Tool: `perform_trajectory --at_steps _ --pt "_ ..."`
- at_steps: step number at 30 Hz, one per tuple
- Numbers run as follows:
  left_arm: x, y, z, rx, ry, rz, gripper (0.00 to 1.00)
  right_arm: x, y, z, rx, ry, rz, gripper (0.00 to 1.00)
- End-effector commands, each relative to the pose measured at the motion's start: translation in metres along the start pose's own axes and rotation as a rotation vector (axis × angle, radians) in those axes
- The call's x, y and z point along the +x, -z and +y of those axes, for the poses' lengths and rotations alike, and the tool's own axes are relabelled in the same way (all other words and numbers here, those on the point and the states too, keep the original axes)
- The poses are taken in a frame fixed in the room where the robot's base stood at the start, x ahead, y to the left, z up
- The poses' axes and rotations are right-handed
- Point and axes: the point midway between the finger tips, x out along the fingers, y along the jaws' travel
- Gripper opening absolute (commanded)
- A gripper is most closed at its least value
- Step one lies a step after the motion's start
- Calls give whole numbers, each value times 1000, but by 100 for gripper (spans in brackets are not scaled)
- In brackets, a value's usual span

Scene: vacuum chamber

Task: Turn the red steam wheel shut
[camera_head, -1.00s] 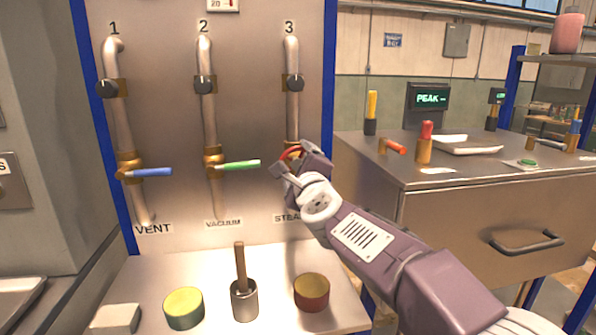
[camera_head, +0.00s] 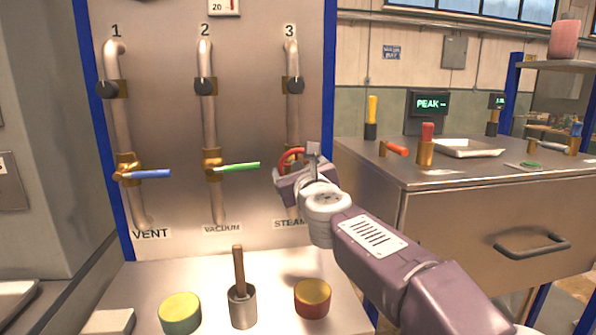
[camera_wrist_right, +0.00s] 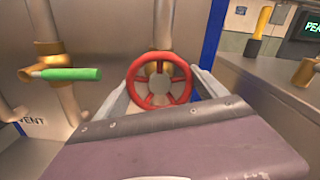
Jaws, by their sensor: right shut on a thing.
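The red steam wheel (camera_head: 290,156) sits on pipe 3 above the STEAM label, partly hidden behind my right gripper (camera_head: 296,172) in the head view. My left gripper is in neither view.
A blue lever (camera_head: 147,174) is on pipe 1 and a green lever (camera_head: 238,167) on pipe 2. A yellow-topped round pot (camera_head: 180,313), a metal cup (camera_head: 242,306) with a wooden handle and a red-brown pot (camera_head: 313,299) stand below. A steel bench (camera_head: 470,207) is at right.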

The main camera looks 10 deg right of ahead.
Motion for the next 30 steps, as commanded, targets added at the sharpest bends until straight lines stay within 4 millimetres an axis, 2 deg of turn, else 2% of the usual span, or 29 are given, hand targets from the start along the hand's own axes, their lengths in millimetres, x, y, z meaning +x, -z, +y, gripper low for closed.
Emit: perform_trajectory --at_steps 9,23,24,25,30 --pt "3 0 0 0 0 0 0 0 2 1 82 -2 2 41" --pt "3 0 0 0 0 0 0 0 1 1 96 -1 2 41" --pt "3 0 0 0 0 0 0 0 1 1 96 -1 2 90" --pt "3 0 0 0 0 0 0 0 1 1 96 -1 2 98" --pt "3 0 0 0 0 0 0 0 1 1 93 -1 1 100"
